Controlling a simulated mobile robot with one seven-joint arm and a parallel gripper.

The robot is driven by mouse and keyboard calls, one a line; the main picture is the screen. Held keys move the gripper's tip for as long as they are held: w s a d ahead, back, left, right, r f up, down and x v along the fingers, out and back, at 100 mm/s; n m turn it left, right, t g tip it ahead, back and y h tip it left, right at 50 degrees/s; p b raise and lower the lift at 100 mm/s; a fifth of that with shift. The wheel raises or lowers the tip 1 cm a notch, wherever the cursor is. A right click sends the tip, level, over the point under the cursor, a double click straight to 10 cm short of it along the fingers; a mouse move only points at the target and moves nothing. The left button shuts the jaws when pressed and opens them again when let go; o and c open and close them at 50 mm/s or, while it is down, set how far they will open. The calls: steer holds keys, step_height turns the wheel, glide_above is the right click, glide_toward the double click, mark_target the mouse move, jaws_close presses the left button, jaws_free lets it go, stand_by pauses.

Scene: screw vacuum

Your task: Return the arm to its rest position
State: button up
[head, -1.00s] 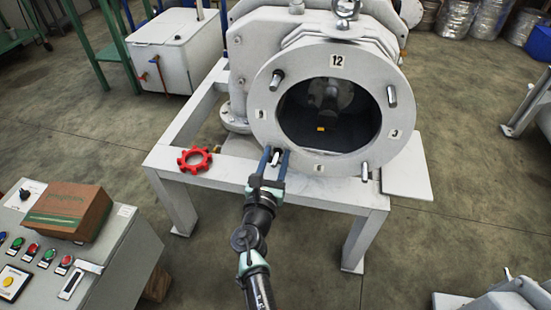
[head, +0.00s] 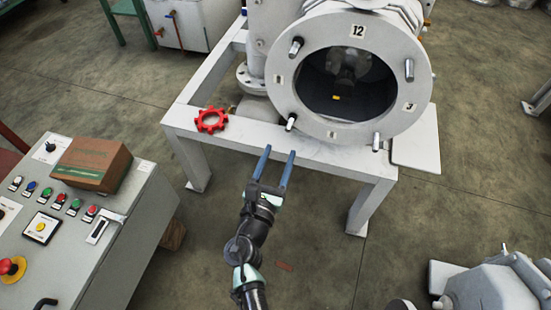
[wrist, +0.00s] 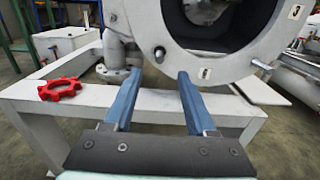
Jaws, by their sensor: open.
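My gripper (head: 277,168) is open and empty, its two blue fingers pointing up at the front edge of the white table frame (head: 330,162) in the head view. In the wrist view my gripper (wrist: 155,98) shows nothing between its fingers but the frame's edge and floor. The vacuum chamber flange (head: 281,95), a pale ring with numbers and several studs, stands beyond the fingertips, apart from them. The arm reaches up from the bottom of the head view.
A red handwheel (head: 211,120) lies on the frame left of the flange. A control panel (head: 75,235) with buttons and a brown box (head: 92,163) stands at left. Grey machinery (head: 490,285) sits at lower right.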

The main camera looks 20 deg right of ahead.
steer(key=shift+v, duration=1.1)
steer(key=w+a+r+m+t, duration=0.1)
steer(key=w+r+m+t, duration=0.1)
steer(key=r+m, duration=1.25)
steer(key=w+a+r+m+t, duration=0.2)
steer(key=r+m, duration=0.5)
steer(key=r, duration=1.4)
steer(key=s+a+r+m+t+y, duration=0.3)
steer(key=s+r, duration=0.2)
steer(key=r, duration=0.3)
steer(key=s+a+r+m+t+y, duration=0.2)
steer(key=s+a+r+t+y, duration=0.15)
steer(key=s+r, duration=0.35)
steer(key=s+a+r+m+t+y, duration=0.2)
steer(key=s+r+m+y, duration=0.15)
steer(key=r, duration=0.65)
step_height(320, 180, up, 33)
steer(key=p, duration=3.4)
steer(key=shift+w+a+n, duration=0.2)
steer(key=shift+w+n, duration=0.15)
steer(key=shift+n, duration=0.05)
steer(key=shift+f, duration=0.15)
